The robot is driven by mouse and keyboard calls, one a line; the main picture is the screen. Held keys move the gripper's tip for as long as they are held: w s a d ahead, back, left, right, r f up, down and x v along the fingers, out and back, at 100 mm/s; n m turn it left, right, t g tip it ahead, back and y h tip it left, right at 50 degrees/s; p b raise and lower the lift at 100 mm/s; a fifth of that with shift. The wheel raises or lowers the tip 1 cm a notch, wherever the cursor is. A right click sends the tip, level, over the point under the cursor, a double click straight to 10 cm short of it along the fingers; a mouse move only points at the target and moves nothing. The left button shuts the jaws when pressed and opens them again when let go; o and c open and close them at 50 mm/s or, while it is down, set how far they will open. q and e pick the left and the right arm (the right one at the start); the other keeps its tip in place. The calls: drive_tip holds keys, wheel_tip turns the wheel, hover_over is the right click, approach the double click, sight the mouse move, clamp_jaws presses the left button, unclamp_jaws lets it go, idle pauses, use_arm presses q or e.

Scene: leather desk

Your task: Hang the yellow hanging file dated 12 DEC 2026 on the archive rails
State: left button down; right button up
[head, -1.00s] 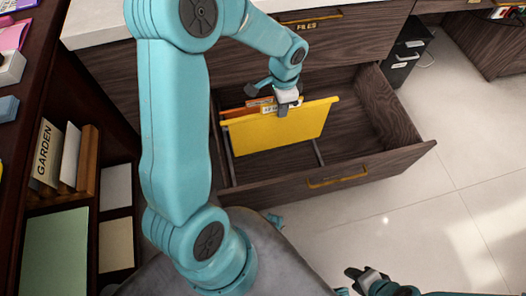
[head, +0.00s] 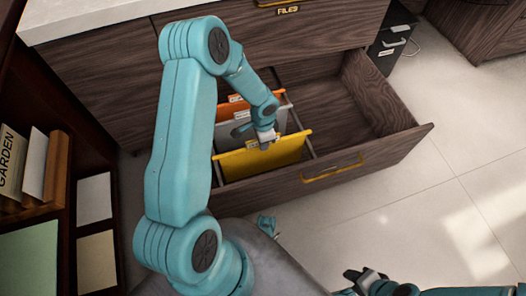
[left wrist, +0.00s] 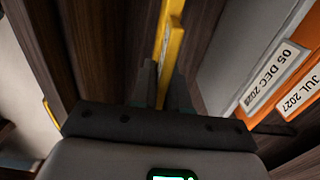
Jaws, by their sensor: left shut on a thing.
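The yellow hanging file (head: 262,159) is upright inside the open drawer, near its front panel. My left gripper (head: 267,138) is shut on its top edge; the yellow edge also shows between the fingers in the left wrist view (left wrist: 170,45). The file's date is not readable. A metal rail (head: 313,153) runs front to back beside the file's right end; the left rail is mostly hidden. I cannot tell whether the file's bar ends rest on the rails. My right gripper (head: 366,276) is low at the bottom, apart from the drawer; its jaws are unclear.
Behind the yellow file hang a grey file (head: 232,131) and an orange file (head: 233,108). In the left wrist view their labels (left wrist: 272,76) read about 05 DEC and JUL 2027. The drawer's right side (head: 352,105) is empty. A shelf (head: 60,215) stands left.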

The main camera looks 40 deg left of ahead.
use_arm(q)
wheel_tip(320, 180, down, 5)
drive_tip(key=shift+r+b, duration=0.2)
drive_tip(key=shift+b, duration=0.65)
drive_tip(key=shift+f+b, duration=0.25)
drive_tip(key=shift+b, duration=0.05)
drive_tip(key=c, duration=1.1)
unclamp_jaws()
drive_tip(key=shift+r, duration=0.1)
drive_tip(key=shift+r, duration=0.1)
wheel_tip(320, 180, up, 11)
drive_tip(key=p, duration=0.5)
drive_tip(key=shift+r, duration=0.1)
drive_tip(key=shift+r+p, duration=0.4)
drive_tip(key=shift+r, duration=0.05)
